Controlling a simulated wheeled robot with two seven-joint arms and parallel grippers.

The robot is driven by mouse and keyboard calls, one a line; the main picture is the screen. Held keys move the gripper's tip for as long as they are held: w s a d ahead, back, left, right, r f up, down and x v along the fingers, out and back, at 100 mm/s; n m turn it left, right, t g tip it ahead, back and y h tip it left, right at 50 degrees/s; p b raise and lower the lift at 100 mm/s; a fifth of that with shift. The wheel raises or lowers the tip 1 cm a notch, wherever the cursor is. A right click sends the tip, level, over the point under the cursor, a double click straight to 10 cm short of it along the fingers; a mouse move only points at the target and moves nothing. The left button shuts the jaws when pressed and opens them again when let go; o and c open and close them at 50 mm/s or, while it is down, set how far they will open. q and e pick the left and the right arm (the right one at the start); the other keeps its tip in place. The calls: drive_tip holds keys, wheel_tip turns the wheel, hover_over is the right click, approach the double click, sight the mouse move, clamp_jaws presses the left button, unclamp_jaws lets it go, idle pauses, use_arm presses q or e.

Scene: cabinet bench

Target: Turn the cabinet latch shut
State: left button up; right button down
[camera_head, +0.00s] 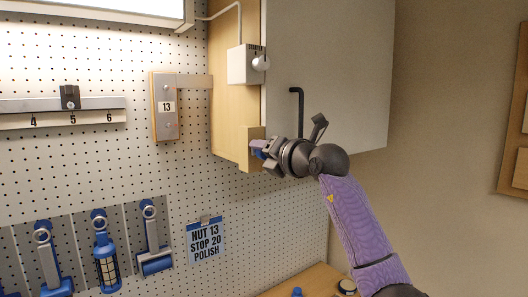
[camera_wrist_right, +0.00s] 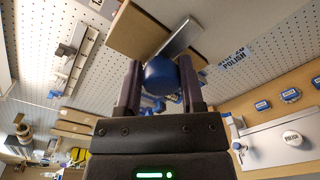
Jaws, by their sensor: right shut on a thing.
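The cabinet has a pale grey front (camera_head: 335,70) with a black bar handle (camera_head: 298,108) and a wooden side (camera_head: 230,95). A wooden block (camera_head: 250,158) sits at its lower left corner. My right gripper (camera_head: 262,149) is at this block. In the wrist view its fingers (camera_wrist_right: 160,80) are shut on a rounded blue latch knob (camera_wrist_right: 161,70), one finger on each side. A flat metal bar (camera_wrist_right: 181,39) runs up and to the right from the knob. The exact latch angle is hard to tell. My left gripper is out of view.
A white box with a round knob (camera_head: 260,63) is fixed to the cabinet side above my gripper. A plate marked 13 (camera_head: 166,125) is left of it. Blue-handled tools (camera_head: 104,255) and a sign (camera_head: 206,240) hang on the pegboard. Open space lies below the cabinet.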

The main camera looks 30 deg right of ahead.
drive_tip(key=shift+m, duration=0.3)
drive_tip(key=shift+c, duration=1.3)
unclamp_jaws()
drive_tip(key=shift+d, duration=0.1)
drive_tip(key=s+b, duration=0.4)
drive_tip(key=s, duration=0.6)
drive_tip(key=shift+d+r+b, duration=0.2)
drive_tip(key=shift+d+b, duration=0.15)
drive_tip(key=shift+d, duration=0.05)
